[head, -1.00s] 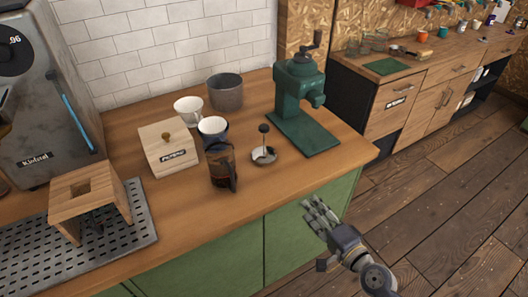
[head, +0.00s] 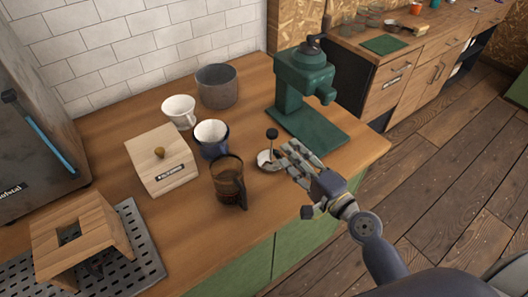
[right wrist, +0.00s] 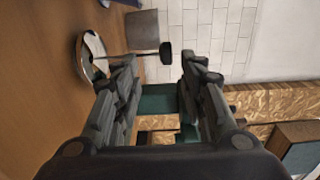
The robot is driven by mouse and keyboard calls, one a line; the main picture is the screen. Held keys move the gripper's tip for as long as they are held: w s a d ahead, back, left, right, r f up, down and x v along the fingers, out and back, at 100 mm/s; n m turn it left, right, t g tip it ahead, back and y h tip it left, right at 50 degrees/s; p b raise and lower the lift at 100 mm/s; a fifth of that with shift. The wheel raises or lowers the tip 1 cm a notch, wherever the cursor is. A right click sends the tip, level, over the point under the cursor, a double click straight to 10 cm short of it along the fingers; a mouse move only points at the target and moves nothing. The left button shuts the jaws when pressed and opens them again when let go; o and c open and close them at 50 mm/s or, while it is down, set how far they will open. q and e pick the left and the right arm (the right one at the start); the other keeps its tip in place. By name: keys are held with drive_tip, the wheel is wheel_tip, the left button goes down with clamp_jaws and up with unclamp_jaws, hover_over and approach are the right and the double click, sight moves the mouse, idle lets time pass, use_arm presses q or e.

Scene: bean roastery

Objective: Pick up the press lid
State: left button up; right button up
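The press lid (head: 265,156) is a small round metal disc with an upright rod and a dark knob, on the wooden counter. It stands right of the glass press (head: 228,183), which holds dark liquid. My right gripper (head: 282,158) is just right of the lid in the head view, and its fingers hide part of the disc. In the right wrist view the lid (right wrist: 93,55) lies at the upper left, its knob pointing toward the space ahead of the fingers. The right gripper (right wrist: 160,75) is open, with nothing between its fingers. My left gripper is not in view.
A green grinder (head: 305,85) stands close behind the lid. A white cup (head: 179,111), another cup (head: 212,136), a grey pot (head: 217,87) and a wooden box (head: 162,163) stand to the left. The counter's front right is clear.

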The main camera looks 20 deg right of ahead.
sight(272, 132)
drive_tip(key=p+x, duration=0.1)
drive_tip(key=x, duration=0.1)
drive_tip(key=p+x, duration=0.1)
drive_tip(key=x, duration=0.2)
drive_tip(key=r+p+x, duration=0.1)
drive_tip(key=x, duration=0.2)
drive_tip(key=shift+w+a, duration=0.1)
drive_tip(key=shift+w+a+f, duration=0.15)
drive_tip(key=shift+w+f, duration=0.05)
drive_tip(key=shift+w, duration=0.2)
drive_tip(key=shift+r, duration=0.1)
clamp_jaws()
